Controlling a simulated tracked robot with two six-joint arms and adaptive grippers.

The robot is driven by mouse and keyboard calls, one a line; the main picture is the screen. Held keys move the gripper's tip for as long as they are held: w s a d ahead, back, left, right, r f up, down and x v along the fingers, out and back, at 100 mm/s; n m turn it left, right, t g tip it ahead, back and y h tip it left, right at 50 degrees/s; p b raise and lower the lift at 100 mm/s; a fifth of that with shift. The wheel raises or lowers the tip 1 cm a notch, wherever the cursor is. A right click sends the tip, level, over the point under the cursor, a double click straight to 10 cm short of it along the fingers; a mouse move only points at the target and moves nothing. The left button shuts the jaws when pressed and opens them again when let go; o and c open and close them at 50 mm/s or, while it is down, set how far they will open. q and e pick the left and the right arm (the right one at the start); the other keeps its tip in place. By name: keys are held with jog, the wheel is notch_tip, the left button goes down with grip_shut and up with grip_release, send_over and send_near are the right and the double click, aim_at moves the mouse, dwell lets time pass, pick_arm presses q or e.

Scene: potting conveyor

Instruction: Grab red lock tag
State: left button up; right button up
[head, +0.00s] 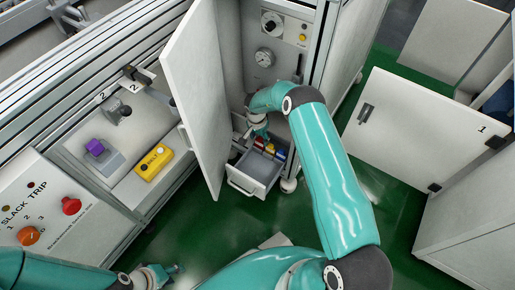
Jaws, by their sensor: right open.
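A small red tag (259,143) stands in the open grey drawer (249,184) at the bottom of the cabinet, beside a yellow one (270,148) and a blue one (280,154). My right gripper (247,137) is open at the back left of the drawer, close to the red tag. The wrist partly hides the tag, and I cannot tell whether they touch. My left gripper (165,273) is low at the bottom left, far from the drawer. Its jaws are too small to read.
The open cabinet door (196,95) stands left of the drawer. A gauge (264,57) is on the cabinet's back wall. Green floor (200,235) lies clear in front.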

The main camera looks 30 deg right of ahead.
jog(key=shift+f, duration=0.15)
jog(key=c, duration=1)
grip_shut()
